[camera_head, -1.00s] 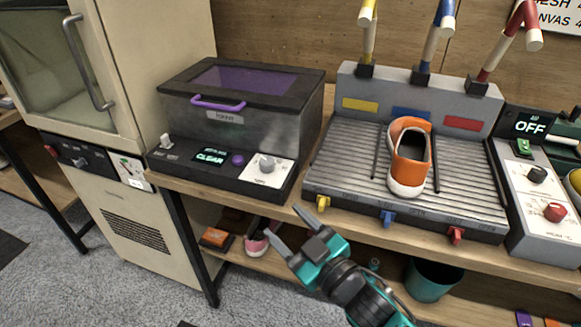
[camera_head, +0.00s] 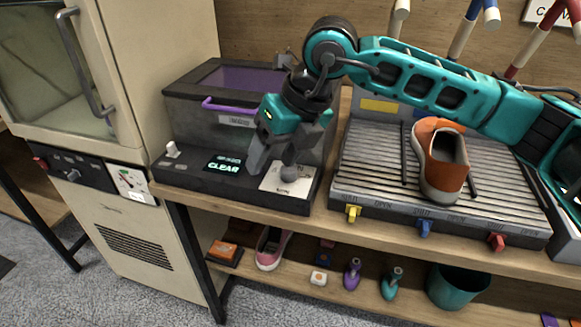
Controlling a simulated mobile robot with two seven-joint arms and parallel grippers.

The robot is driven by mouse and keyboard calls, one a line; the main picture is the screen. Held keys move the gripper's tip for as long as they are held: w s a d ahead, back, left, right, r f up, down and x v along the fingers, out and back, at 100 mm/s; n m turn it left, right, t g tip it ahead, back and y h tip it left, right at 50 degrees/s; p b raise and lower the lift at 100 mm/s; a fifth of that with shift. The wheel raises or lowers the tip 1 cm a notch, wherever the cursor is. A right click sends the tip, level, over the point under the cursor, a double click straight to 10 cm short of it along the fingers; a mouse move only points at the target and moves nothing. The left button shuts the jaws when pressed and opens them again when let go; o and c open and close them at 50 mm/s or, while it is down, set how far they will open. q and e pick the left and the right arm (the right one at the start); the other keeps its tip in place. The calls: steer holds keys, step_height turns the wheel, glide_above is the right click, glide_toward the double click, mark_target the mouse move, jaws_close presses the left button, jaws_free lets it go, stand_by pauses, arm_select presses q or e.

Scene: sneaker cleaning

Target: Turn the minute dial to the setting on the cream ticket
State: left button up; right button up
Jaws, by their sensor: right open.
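A rounded grey dial (camera_head: 289,173) stands on a white plate (camera_head: 275,187) at the right of the dark console, in front of the grey box with the purple lid. The marks on the plate are too small to read. My right gripper (camera_head: 272,164) is open, pointing down just above and beside the dial, with a finger near it. I cannot tell whether the finger touches it. I cannot make out a cream ticket. My left gripper is out of view.
The console's display (camera_head: 223,164) reads CLEAR, and a small white knob (camera_head: 172,149) is at its left. My right arm crosses above the ribbed tray (camera_head: 380,170) holding an orange sneaker (camera_head: 440,160). A cream cabinet (camera_head: 150,235) stands at left.

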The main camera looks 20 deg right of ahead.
mark_target(289, 172)
steer(key=w+d+r+m+t+h, duration=0.1)
steer(key=w+d+r+t+h, duration=0.15)
steer(key=d, duration=0.35)
steer(key=shift+g+h, duration=0.25)
steer(key=x, duration=1.2)
steer(key=shift+w+a+f, duration=0.15)
steer(key=shift+w+f, duration=0.05)
